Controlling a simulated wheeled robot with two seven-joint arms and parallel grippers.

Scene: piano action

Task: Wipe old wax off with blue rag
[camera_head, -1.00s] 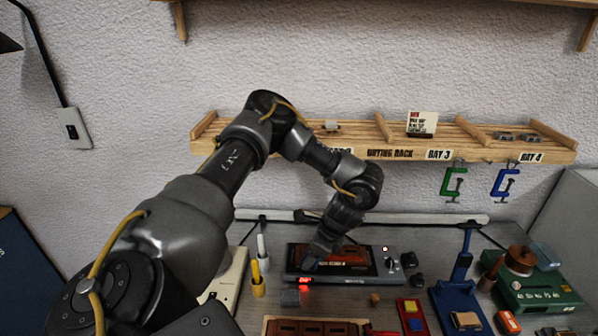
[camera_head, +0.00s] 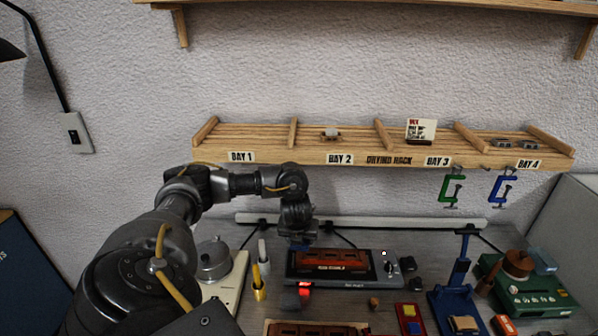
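My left gripper (camera_head: 298,238) points down above the back left corner of a grey-blue flat device (camera_head: 365,281). Its fingers are dark and small, and I cannot tell whether they are open or shut. A small blue patch (camera_head: 297,247) shows right at the fingertips; it may be the blue rag, but I cannot tell whether it is held. I cannot make out old wax on any surface. My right gripper is not in view.
A wooden drying rack (camera_head: 385,158) with labelled bays is on the wall. A yellow marker (camera_head: 257,280), a grey pot (camera_head: 213,258), a blue stand (camera_head: 458,300) and a green box (camera_head: 530,290) surround the device. A brown tray (camera_head: 310,328) is at the front edge.

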